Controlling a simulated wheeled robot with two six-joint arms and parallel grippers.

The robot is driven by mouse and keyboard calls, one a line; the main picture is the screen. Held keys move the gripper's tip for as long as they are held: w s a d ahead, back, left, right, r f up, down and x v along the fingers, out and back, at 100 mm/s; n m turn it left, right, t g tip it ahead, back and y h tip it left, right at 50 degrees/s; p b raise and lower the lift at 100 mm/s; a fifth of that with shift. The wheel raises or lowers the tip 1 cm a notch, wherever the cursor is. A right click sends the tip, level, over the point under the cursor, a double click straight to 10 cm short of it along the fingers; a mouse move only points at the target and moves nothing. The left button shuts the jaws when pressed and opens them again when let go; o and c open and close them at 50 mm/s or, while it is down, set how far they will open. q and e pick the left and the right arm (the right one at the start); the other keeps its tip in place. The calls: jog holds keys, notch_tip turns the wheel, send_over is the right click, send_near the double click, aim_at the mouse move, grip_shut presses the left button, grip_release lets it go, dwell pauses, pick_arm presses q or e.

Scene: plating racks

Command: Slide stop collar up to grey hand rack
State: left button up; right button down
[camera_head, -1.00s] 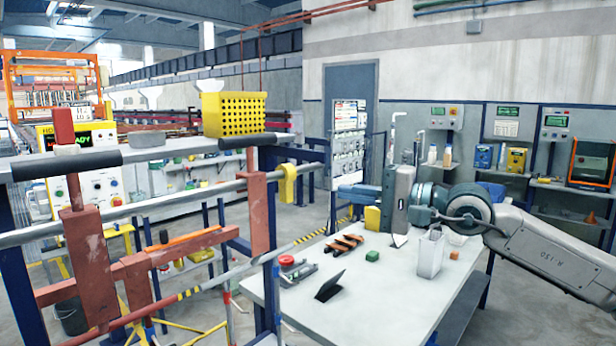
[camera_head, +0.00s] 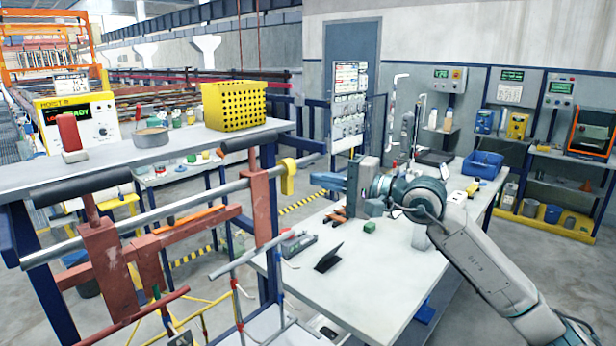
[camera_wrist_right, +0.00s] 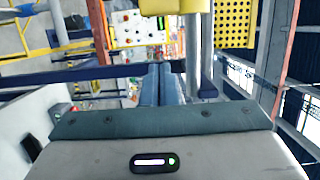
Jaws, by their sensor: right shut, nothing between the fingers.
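The yellow stop collar (camera_head: 288,176) sits around the long grey rail (camera_head: 215,196), near its right end. In the right wrist view, a yellow block at the top edge (camera_wrist_right: 176,18) looks like the same collar, with the grey rail beside it. My right gripper (camera_head: 313,179) is just right of the collar, apart from it, pointing left. Its blue fingers (camera_wrist_right: 158,72) are closed together and empty. A grey barred frame (camera_head: 262,258) stands below the rail; I cannot tell whether it is the grey hand rack. My left gripper is out of view.
A reddish rack (camera_head: 105,265) hangs left of the collar. A yellow perforated basket (camera_head: 234,106) stands on the shelf above. The white table (camera_head: 375,285) carries a black stand (camera_head: 328,257), a green block (camera_head: 369,227) and a blue bin (camera_head: 483,164).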

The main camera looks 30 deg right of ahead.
aim_at(287, 184)
jog(key=a+p, duration=0.1)
jog(key=a, duration=0.1)
jog(key=s+a+p, duration=0.1)
jog(key=a+p, duration=0.1)
jog(key=shift+w, duration=0.1)
dwell(0.3)
